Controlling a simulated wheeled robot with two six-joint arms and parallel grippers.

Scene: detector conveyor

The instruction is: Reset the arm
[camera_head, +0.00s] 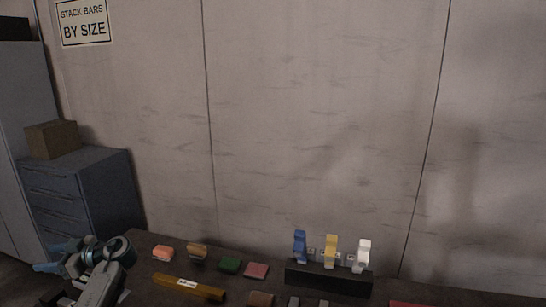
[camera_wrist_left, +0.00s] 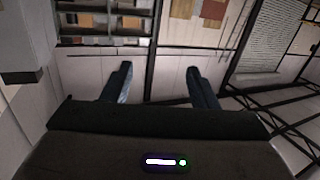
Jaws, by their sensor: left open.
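My left gripper (camera_head: 62,257) is at the lower left of the head view, at the left end of the dark table and apart from the things on it. In the left wrist view its two fingers (camera_wrist_left: 159,85) stand wide apart with nothing between them. That view looks out at walls, shelving and a shutter, not at the table. My right gripper is in neither view.
The table holds several small coloured blocks, such as a green one (camera_head: 230,265), a yellow bar (camera_head: 188,287) and a black stand (camera_head: 328,280) with blue, yellow and white pieces. A grey drawer cabinet (camera_head: 83,190) with a brown box (camera_head: 52,139) stands left.

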